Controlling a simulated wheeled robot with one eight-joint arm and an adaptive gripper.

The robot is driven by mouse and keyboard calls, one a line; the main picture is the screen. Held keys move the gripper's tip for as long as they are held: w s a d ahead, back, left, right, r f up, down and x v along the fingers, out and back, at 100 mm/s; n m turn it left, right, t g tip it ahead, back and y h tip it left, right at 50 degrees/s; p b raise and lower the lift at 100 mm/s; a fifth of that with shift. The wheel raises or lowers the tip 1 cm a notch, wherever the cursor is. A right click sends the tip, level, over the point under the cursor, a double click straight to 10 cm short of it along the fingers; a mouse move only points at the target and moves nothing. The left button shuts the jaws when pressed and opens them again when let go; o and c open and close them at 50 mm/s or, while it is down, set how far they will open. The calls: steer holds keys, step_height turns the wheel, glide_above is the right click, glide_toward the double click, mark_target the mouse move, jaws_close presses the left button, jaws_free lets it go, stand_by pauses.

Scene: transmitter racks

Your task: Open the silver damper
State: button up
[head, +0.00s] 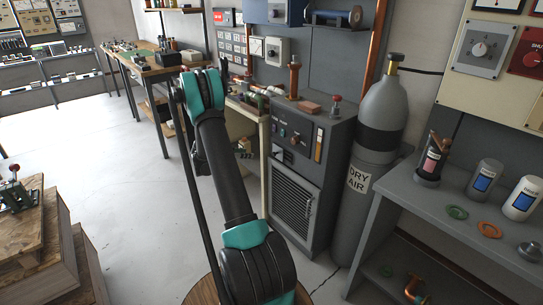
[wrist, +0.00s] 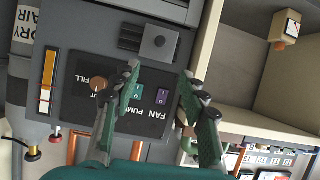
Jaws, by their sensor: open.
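No part is labelled as the silver damper. A silver-grey square plate with a dark round knob (wrist: 159,42) sits on the grey cabinet front in the wrist view, which shows the cabinet upside down. A slatted silver louvre (head: 293,205) fills the lower cabinet front in the head view. I cannot tell which is the damper. My gripper (wrist: 158,78) is open and empty in front of the cabinet's dark switch panel (wrist: 120,95), its fingertips pointing toward the plate. Contact cannot be judged. In the head view my arm hides the gripper.
A grey DRY AIR cylinder (head: 377,125) stands right of the cabinet (head: 338,150). A grey shelf bench (head: 455,215) with canisters is farther right. Wooden crates (head: 45,245) stand at the left. The floor (head: 120,190) between is clear.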

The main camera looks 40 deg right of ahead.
mark_target(273, 154)
steer(key=shift+m+h, duration=0.3)
steer(key=shift+m, duration=0.1)
steer(key=x, duration=1.2)
steer(key=f+x, duration=0.1)
steer(key=x, duration=0.6)
steer(key=shift+a, duration=0.2)
steer(key=shift+c, duration=0.2)
jaws_close()
